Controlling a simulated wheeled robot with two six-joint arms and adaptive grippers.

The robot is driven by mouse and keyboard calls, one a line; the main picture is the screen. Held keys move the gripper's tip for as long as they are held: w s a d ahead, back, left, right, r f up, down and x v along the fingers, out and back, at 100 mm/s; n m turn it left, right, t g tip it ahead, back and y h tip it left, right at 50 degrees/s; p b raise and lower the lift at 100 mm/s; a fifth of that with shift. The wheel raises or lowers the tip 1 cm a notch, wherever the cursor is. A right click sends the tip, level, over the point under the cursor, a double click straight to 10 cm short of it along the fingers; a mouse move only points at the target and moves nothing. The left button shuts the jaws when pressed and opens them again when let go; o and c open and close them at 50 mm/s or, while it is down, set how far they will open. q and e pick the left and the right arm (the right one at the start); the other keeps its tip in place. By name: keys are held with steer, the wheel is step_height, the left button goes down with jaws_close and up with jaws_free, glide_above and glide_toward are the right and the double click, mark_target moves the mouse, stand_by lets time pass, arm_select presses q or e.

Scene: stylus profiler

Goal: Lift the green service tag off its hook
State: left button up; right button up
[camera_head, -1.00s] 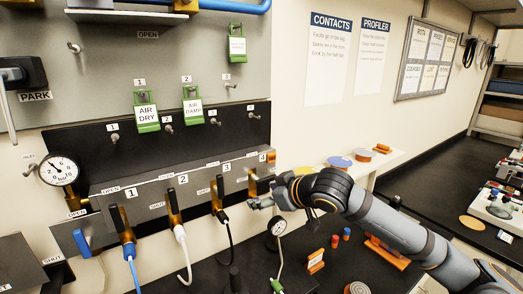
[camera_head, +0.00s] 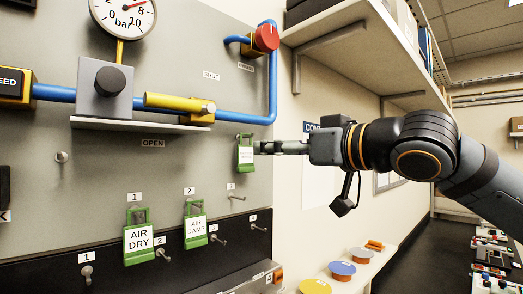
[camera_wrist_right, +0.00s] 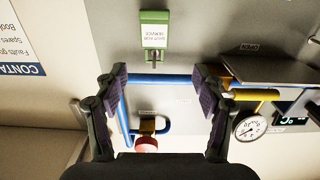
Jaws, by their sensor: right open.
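The green service tag (camera_head: 245,154) hangs on the grey panel at the panel's right side, with a white label on its front. It also shows upside down at the top of the right wrist view (camera_wrist_right: 155,30), where its small print includes "SERVICE". My right gripper (camera_head: 262,147) points left at the tag from its right, its fingertips very close to it in the head view. In the wrist view the two fingers (camera_wrist_right: 160,76) are spread wide with nothing between them, and the tag lies beyond the tips. I cannot tell whether they touch. My left gripper is not in view.
Green tags "AIR DRY" (camera_head: 138,240) and "AIR DAMP" (camera_head: 195,228) hang lower left. A blue pipe (camera_head: 268,90) with a red knob (camera_head: 266,37) runs above and beside the service tag. A wall shelf (camera_head: 350,40) juts out above my right arm.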

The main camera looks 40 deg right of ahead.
mark_target(246, 149)
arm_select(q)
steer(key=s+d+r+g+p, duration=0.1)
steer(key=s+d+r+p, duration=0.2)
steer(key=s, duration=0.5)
arm_select(e)
steer(key=w+p, duration=0.2)
steer(key=w, duration=0.5)
steer(key=shift+w+r, duration=0.15)
steer(key=shift+w+p, duration=0.45)
steer(key=shift+w, duration=0.55)
steer(key=shift+d, duration=0.15)
steer(key=shift+c, duration=0.8)
steer(key=c, duration=1)
steer(key=o, duration=0.4)
jaws_close()
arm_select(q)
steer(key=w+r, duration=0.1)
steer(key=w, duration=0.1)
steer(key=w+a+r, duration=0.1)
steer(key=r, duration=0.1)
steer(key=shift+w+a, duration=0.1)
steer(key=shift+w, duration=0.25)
